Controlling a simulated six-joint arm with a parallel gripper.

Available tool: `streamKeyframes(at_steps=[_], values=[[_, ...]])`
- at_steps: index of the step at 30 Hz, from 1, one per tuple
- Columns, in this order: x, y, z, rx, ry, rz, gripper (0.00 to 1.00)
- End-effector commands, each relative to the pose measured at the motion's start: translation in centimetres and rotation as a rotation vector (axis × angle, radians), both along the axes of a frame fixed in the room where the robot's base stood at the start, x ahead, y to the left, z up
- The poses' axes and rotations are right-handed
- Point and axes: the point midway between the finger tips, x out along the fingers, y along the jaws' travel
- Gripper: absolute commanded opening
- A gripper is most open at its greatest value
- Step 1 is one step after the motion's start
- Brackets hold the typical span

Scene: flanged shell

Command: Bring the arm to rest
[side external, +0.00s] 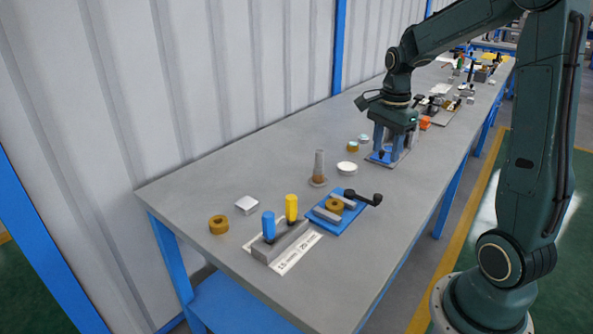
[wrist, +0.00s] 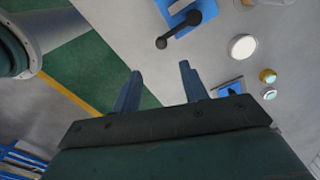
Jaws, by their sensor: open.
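My gripper (side external: 388,152) is at the far end of a dark green arm, over the grey bench. Its two blue fingers are apart with nothing between them; they also show in the wrist view (wrist: 160,72). In the side view the fingers are in front of or just above a small blue fixture (side external: 376,158), and I cannot tell whether they touch it. In the wrist view this fixture (wrist: 231,86) lies to the right of the fingers, partly hidden by the gripper body.
A blue clamp (side external: 325,217) with a black handle (side external: 367,198) holds a brass ring (side external: 335,206). Nearby are a grey block (side external: 283,243) with blue and yellow tools, a flanged post (side external: 318,168), a loose ring (side external: 218,225) and a white disc (side external: 347,168). Several items crowd the far bench.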

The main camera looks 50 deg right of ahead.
Motion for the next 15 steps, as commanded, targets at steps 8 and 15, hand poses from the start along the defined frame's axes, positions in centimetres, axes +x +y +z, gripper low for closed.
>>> streamKeyframes(at_steps=[8, 15], values=[[-0.7, 4.5, 3.1, -0.051, -0.062, 0.308, 0.44], [-2.4, 9.3, 5.8, -0.122, -0.129, 0.676, 0.44]])
